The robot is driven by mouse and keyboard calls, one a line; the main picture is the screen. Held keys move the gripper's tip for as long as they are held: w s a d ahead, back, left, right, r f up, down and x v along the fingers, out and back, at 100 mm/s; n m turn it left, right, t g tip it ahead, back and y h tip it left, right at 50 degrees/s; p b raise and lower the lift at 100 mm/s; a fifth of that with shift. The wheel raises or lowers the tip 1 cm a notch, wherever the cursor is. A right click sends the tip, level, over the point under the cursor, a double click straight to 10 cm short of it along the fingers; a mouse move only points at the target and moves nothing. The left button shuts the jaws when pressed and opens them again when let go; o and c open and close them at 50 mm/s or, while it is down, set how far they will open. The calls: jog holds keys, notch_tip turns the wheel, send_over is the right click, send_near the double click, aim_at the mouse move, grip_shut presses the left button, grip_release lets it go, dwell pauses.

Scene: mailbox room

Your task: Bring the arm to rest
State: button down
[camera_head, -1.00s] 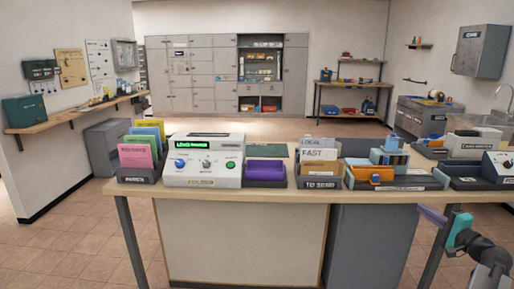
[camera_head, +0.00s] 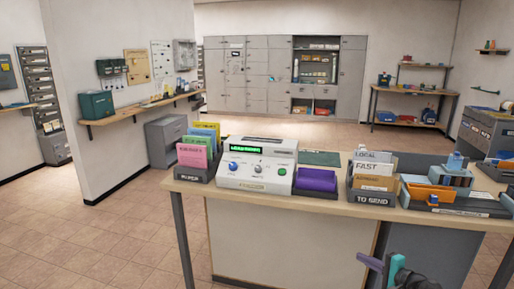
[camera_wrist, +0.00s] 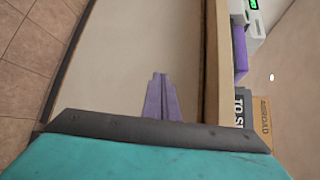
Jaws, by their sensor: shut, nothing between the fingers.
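My gripper (camera_head: 371,262) shows at the lower right of the head view, in front of the desk and below the level of its top. Its purple fingers also show in the wrist view (camera_wrist: 161,97), where they are together with nothing between them. The teal part of my wrist fills the bottom of the wrist view. The desk's pale front panel (camera_wrist: 140,50) lies beyond the fingers. Most of my arm is outside the head view.
The desk (camera_head: 300,196) carries a paper rack (camera_head: 195,171), a white machine (camera_head: 257,165), a purple block (camera_head: 316,180), a "TO SEND" tray (camera_head: 372,198) and a tray with an orange item (camera_head: 430,191). Tiled floor (camera_head: 100,240) is clear at the left.

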jog(key=s+a+f+n+g+y+p, duration=0.1)
jog(key=s+a+f+n+g, duration=0.15)
jog(key=a+f, duration=0.65)
jog(key=s+a+f+n+g+y+p, duration=0.1)
jog(key=s+a+f+g, duration=0.3)
jog(key=a, duration=0.9)
jog(key=s+a+f+n+g+p, duration=0.1)
jog(key=s+a+f+n+g, duration=0.3)
jog(key=s+a+f, duration=0.75)
jog(key=s+a+f+n+g+h+p, duration=0.1)
jog(key=s+f+n+g+h, duration=0.2)
jog(key=s, duration=0.6)
jog(key=s+a+f+n+g+h+p, duration=0.1)
jog(key=s+a+f+g, duration=0.2)
jog(key=s, duration=0.6)
jog(key=s+d+f+n+g+h, duration=0.2)
jog(key=s+d+h, duration=0.3)
jog(key=d, duration=0.6)
jog(key=shift+s+d+n, duration=0.3)
jog(key=shift+s+n, duration=0.15)
jog(key=shift+s, duration=0.65)
jog(key=shift+f, duration=0.1)
